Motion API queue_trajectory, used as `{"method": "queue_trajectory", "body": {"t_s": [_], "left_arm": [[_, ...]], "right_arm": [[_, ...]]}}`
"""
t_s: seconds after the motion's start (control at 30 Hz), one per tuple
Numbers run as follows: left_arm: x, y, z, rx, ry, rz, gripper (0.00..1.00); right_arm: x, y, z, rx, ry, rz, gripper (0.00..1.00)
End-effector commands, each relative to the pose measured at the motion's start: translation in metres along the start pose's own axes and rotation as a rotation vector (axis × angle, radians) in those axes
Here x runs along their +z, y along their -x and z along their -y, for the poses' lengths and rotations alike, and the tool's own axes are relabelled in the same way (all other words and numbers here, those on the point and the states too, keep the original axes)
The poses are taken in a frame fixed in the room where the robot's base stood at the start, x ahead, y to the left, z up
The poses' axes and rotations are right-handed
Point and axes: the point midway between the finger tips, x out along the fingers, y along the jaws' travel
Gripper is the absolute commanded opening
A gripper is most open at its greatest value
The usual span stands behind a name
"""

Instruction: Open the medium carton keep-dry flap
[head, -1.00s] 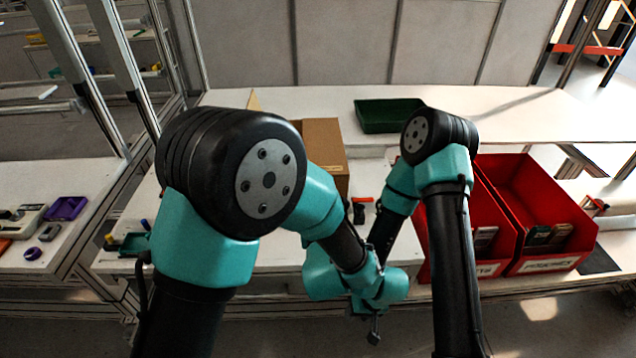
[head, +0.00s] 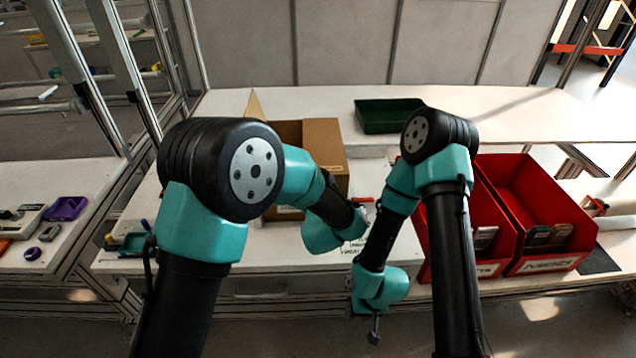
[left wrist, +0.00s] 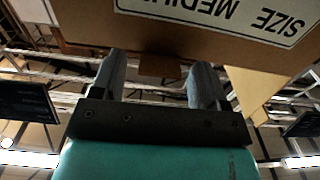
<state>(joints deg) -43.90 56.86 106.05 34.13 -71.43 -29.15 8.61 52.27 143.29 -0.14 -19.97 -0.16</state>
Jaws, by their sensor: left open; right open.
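The brown carton (head: 327,142) stands on the white bench behind my left arm, which hides part of it. A light tan pointed flap (head: 254,104) sticks up at its left. In the left wrist view the carton wall (left wrist: 190,38) carries an upside-down label (left wrist: 225,15) reading SIZE MEDIUM. My left gripper (left wrist: 158,72) is open, its two fingers pointing at the carton's edge. A small darker brown tab (left wrist: 160,65) shows between the fingers; I cannot tell whether they touch it. My right gripper (head: 374,334) hangs low before the bench front, open and away from the carton.
Red bins (head: 540,205) stand to the right and a green tray (head: 388,115) at the back. A purple tray (head: 66,208) and small items lie on the left bench. The bench is clear between the green tray and the back wall.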

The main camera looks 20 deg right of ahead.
Motion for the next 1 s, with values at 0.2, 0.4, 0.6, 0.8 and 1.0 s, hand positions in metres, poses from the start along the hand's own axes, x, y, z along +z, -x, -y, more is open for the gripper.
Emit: {"method": "queue_trajectory", "body": {"t_s": [0.2,0.4,0.6,0.8,1.0], "left_arm": [[0.0,0.0002,0.0,0.0,0.0,0.0,0.53],[0.0,0.0003,0.0,0.0,0.0,0.0,0.34],[0.0,0.0003,0.0001,0.0,0.0,0.0,0.14],[0.0,0.0004,0.0001,0.0,0.0,0.0,0.0],[-0.0014,0.0003,0.0,0.0,-0.012,0.0,0.0]], "right_arm": [[0.0,0.0,0.0,0.0,0.0,0.0,0.43],[0.0,0.0,0.0,0.0,0.0,0.0,0.43],[0.0,0.0,0.0,0.0,0.0,0.0,0.43],[0.0,0.0,0.0,0.0,0.0,0.0,0.43],[0.0,0.0,0.0,0.0,0.0,0.0,0.43]]}}
